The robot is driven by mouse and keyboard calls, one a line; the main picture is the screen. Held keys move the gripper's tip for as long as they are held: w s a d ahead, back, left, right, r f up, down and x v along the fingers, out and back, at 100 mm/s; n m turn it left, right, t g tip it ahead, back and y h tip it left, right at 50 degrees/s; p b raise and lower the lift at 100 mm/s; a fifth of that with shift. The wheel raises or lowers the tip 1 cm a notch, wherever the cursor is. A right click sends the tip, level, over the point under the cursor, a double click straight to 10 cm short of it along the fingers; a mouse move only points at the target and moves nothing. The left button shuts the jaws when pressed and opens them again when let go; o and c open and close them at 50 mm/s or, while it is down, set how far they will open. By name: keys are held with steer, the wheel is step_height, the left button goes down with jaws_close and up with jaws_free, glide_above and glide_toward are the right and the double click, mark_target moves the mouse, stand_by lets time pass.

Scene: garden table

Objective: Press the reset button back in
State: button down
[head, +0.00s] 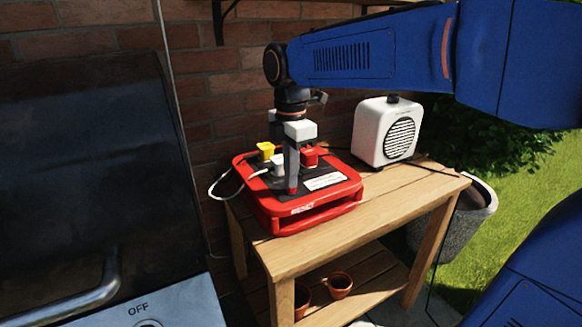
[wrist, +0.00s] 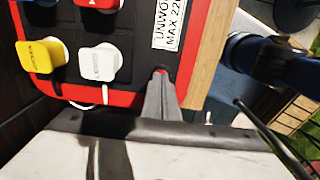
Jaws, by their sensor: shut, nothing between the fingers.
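A red power box (head: 325,214) with a black top and the word RESET on its front edge sits on the wooden table. My gripper (head: 291,182) is shut and empty and points down at the front of the black top. In the wrist view its fingertips (wrist: 162,78) meet at a small red spot, the reset button (wrist: 160,71), which is mostly hidden behind them. I cannot tell whether the tips touch it or how far it stands out. In the head view red also shows right at the tips.
A yellow plug (head: 266,150), a white plug (head: 279,163) and a red plug (head: 309,156) stand in the box close to my gripper. A white speaker-like appliance (head: 375,130) stands behind right. The wooden table (head: 330,240) is clear at front right. A dark grill (head: 90,150) is at left.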

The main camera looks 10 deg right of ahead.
steer(key=shift+f, duration=0.1)
steer(key=shift+s+f, duration=0.15)
steer(key=shift+f, duration=0.9)
steer(key=shift+r, duration=0.55)
step_height(320, 180, up, 14)
steer(key=shift+f, duration=0.15)
steer(key=s+d+f+m+t, duration=0.2)
steer(key=s+d+f+m, duration=0.5)
steer(key=f, duration=0.5)
steer(key=s+d+f+m+t, duration=0.2)
steer(key=s+d+f+m, duration=0.6)
steer(key=s+f+m, duration=0.3)
steer(key=s+m, duration=0.1)
steer(key=m, duration=0.2)
steer(key=shift+s+d+f+t, duration=0.2)
steer(key=shift+s+f+t, duration=0.05)
steer(key=shift+f+t, duration=0.15)
